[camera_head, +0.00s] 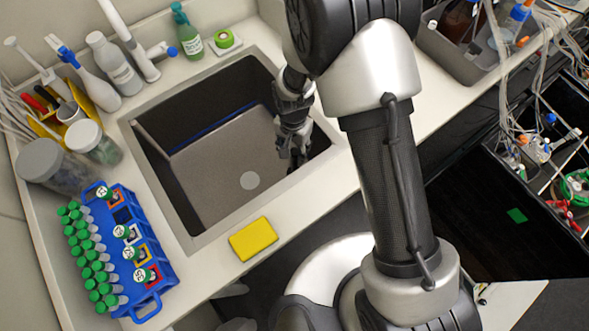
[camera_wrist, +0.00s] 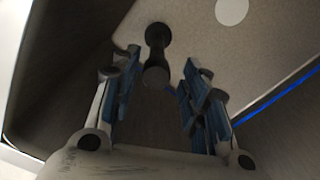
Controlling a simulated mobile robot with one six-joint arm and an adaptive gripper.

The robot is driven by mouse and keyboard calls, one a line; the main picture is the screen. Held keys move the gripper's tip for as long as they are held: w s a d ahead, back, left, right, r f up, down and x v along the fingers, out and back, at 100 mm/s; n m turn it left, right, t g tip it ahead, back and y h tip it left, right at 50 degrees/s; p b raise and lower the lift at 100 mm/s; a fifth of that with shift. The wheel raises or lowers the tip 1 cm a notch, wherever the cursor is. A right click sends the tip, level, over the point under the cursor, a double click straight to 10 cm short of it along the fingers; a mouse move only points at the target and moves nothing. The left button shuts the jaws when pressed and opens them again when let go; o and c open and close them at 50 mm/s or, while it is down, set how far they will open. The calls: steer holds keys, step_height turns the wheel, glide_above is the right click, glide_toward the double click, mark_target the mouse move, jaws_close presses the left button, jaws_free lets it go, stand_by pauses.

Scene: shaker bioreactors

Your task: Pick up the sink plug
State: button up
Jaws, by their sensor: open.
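The sink plug (camera_wrist: 157,42) appears in the wrist view as a dark piece with a round knob-like end. It lies between the lines of my two fingers, near the fingertips, with space on both sides. In the head view I cannot make it out; my gripper (camera_head: 293,158) hides that spot. My gripper is inside the sink (camera_head: 215,165), near its right wall, pointing down. Its blue-padded fingers (camera_wrist: 160,72) are apart and hold nothing. The pale round drain (camera_head: 249,180) is to the left of the gripper in the head view, and also shows in the wrist view (camera_wrist: 232,11).
A yellow sponge (camera_head: 253,239) lies on the counter by the sink's front edge. A blue tube rack (camera_head: 150,262) stands at the left. Bottles (camera_head: 113,62) and a green bottle (camera_head: 187,35) stand behind the sink. The sink walls closely border the gripper; its middle is clear.

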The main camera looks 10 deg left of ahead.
mark_target(294, 165)
steer(key=f+b, duration=0.1)
steer(key=f, duration=0.1)
steer(key=f+b, duration=0.1)
steer(key=f, duration=0.2)
steer(key=shift+s+d+f, duration=0.1)
steer(key=shift+d+f, duration=0.1)
steer(key=shift+f, duration=0.15)
steer(key=shift+r, duration=0.1)
jaws_close()
